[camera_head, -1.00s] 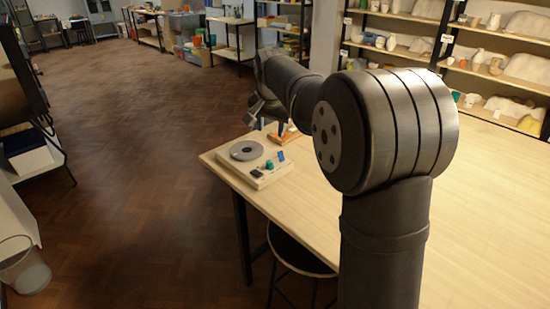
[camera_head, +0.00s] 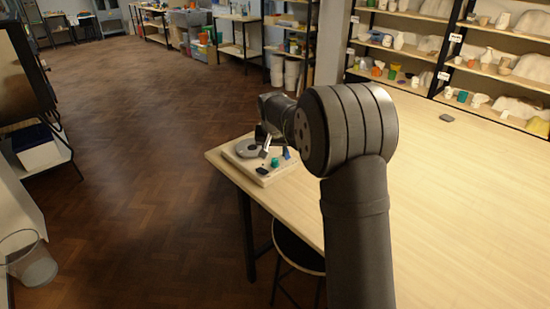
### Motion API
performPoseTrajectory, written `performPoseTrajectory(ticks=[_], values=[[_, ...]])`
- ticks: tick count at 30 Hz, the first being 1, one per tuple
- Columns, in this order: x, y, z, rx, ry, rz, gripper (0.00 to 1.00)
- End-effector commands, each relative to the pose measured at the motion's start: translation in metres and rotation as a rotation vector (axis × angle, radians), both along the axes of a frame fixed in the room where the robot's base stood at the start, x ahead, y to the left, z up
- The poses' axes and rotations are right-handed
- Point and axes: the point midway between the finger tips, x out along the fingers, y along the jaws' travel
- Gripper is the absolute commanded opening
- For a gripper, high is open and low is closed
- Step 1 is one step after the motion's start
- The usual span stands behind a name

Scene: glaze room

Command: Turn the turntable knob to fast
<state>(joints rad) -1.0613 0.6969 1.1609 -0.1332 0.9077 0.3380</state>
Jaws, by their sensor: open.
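The turntable (camera_head: 235,157) is a pale base with a round grey platter (camera_head: 244,149), at the far left corner of the table. A small teal knob (camera_head: 275,162) stands on its near right part, with a dark block (camera_head: 262,171) to its left and a blue piece (camera_head: 286,154) to its right. The knob's setting is too small to read. My gripper (camera_head: 265,148) is open above the platter's right side, just behind the knob; it looks apart from the knob. My gripper and arm hide the turntable's back right part.
The pale wooden table (camera_head: 450,220) is mostly bare, with a small dark object (camera_head: 447,118) near its back edge. A stool (camera_head: 297,250) stands under the table's near left edge. Shelves of pottery (camera_head: 480,65) stand behind.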

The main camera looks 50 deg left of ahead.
Motion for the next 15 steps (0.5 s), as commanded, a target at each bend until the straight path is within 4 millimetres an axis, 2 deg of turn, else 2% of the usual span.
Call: performPoseTrajectory(ticks=[3,6,15], values=[[0.006,0.005,-0.020,-0.002,0.001,0.000,0.45],[0.009,0.009,-0.031,-0.001,0.001,0.000,0.45],[0.012,0.012,-0.040,0.001,-0.001,0.000,0.45]])
